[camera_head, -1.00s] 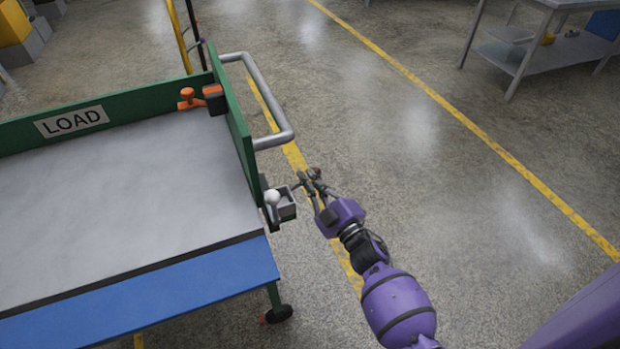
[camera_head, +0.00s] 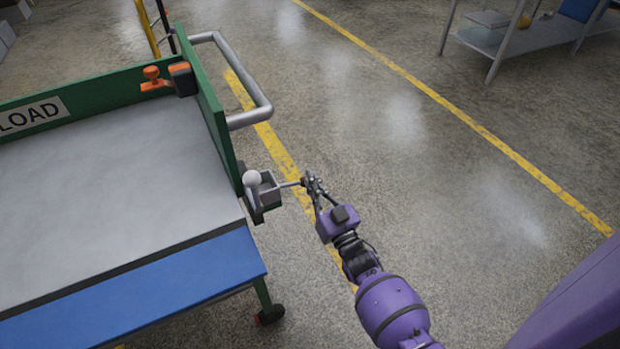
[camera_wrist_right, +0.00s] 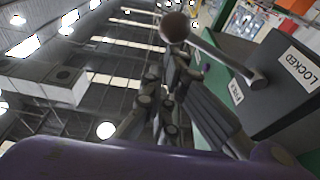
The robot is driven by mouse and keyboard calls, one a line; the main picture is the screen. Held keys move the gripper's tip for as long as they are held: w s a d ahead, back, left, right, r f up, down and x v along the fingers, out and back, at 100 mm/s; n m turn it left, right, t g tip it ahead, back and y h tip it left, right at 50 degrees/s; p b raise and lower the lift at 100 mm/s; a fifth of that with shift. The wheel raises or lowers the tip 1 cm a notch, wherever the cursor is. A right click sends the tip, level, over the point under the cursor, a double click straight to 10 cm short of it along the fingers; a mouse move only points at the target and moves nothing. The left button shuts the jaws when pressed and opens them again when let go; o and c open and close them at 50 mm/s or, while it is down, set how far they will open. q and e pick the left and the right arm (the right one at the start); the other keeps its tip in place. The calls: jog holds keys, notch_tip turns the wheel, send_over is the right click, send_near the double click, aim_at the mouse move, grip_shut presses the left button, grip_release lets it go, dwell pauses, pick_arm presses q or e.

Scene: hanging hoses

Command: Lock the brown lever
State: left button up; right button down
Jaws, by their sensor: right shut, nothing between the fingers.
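The brown lever has a thin grey rod (camera_head: 287,185) that sticks out to the right from a small grey bracket on the cart's corner. In the right wrist view its round brown knob (camera_wrist_right: 174,27) is at the top, with the rod (camera_wrist_right: 228,58) running down right to a dark box. My right gripper (camera_head: 313,182) is shut and empty, at the outer end of the rod. In the head view it largely hides the knob. In the wrist view its fingers (camera_wrist_right: 170,68) are just below the knob; I cannot tell whether they touch. My left gripper is not in view.
The box carries a LOCKED label (camera_wrist_right: 299,66) and a second, hard-to-read label (camera_wrist_right: 236,92). The green-walled cart (camera_head: 212,120) has a grey handle (camera_head: 262,100) and an orange lever (camera_head: 152,80). The floor right of my arm is clear.

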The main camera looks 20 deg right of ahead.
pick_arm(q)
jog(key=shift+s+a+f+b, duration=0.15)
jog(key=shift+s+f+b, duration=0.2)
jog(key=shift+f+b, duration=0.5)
pick_arm(e)
notch_tip(320, 180, down, 3)
jog(key=m+h, duration=0.1)
jog(key=m, duration=0.2)
jog(key=shift+a, duration=0.15)
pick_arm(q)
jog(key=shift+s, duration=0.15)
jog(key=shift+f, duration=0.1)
pick_arm(e)
jog(key=shift+f, duration=0.1)
